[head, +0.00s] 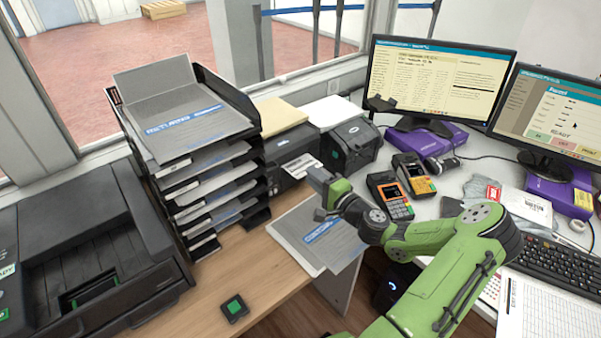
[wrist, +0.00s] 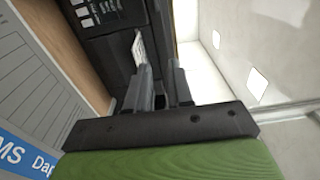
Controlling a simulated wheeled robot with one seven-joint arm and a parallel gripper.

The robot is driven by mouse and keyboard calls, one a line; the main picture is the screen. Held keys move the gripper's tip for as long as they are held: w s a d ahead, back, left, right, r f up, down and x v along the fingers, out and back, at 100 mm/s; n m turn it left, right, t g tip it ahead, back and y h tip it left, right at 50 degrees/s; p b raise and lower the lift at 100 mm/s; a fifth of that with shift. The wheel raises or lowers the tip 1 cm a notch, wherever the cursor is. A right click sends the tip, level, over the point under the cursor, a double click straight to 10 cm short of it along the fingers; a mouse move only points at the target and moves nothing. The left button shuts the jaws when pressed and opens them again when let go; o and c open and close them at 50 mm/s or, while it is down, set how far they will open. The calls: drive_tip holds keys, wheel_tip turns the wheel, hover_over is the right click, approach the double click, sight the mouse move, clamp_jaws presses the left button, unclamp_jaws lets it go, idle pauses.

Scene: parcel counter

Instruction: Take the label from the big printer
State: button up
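A black label printer (head: 284,172) stands beside the paper trays, and a white printed label (head: 301,165) sticks out of its front. A smaller black printer (head: 352,147) stands to its right. My gripper (head: 319,181) is just in front of the larger label printer, close to the label. In the wrist view my gripper's two fingers (wrist: 160,72) are apart with nothing seen between them. The label (wrist: 138,47) shows just beyond the left fingertip, against the dark printer (wrist: 112,55). Whether a finger touches the label cannot be told.
A stack of black paper trays (head: 205,180) stands left of the label printer. A large black office machine (head: 90,250) fills the lower left. Grey printed bags (head: 322,238) lie below my gripper. Card terminals (head: 390,195) are to the right. Bare wood (head: 255,270) shows at the front.

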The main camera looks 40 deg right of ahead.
drive_tip(key=shift+w+f+b, duration=0.35)
drive_tip(key=shift+w+f, duration=0.45)
drive_tip(key=shift+w, duration=0.25)
drive_tip(key=shift+w+f+b, duration=0.3)
drive_tip(key=shift+w+f, duration=0.45)
drive_tip(key=shift+w, duration=0.3)
clamp_jaws()
